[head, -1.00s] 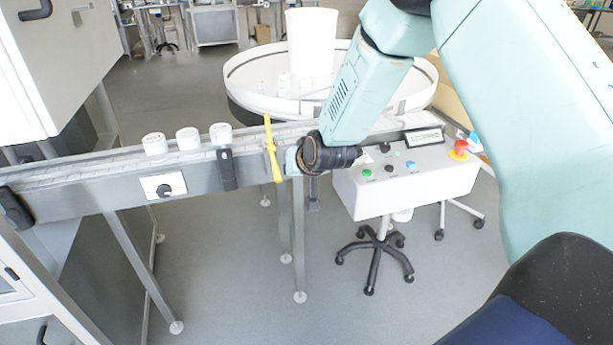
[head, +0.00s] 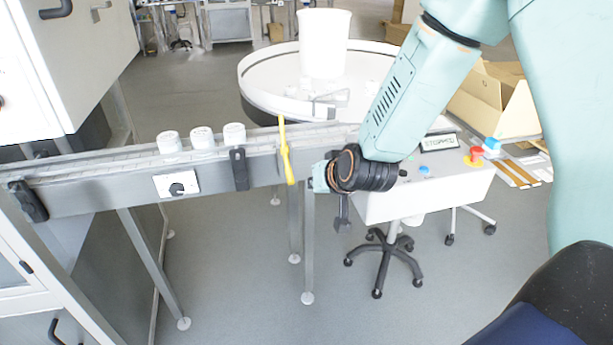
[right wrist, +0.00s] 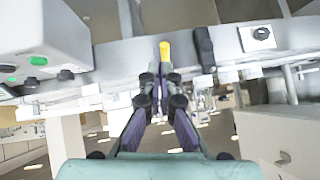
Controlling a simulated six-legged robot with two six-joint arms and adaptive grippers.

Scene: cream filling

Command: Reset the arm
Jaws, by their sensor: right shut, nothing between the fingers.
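My right arm comes in from the upper right of the head view. A yellow bar (right wrist: 165,52) shows just beyond the fingertips there. It is also the yellow bar (head: 286,150) across the conveyor in the head view, left of the gripper. My left gripper is not in view.
The conveyor (head: 110,188) carries three white jars (head: 202,137). A round white turntable (head: 262,98) bearing a tall white container (head: 323,45) stands behind. The control panel (head: 440,190) has a red stop button (head: 476,153). The grey floor (head: 240,290) in front is clear.

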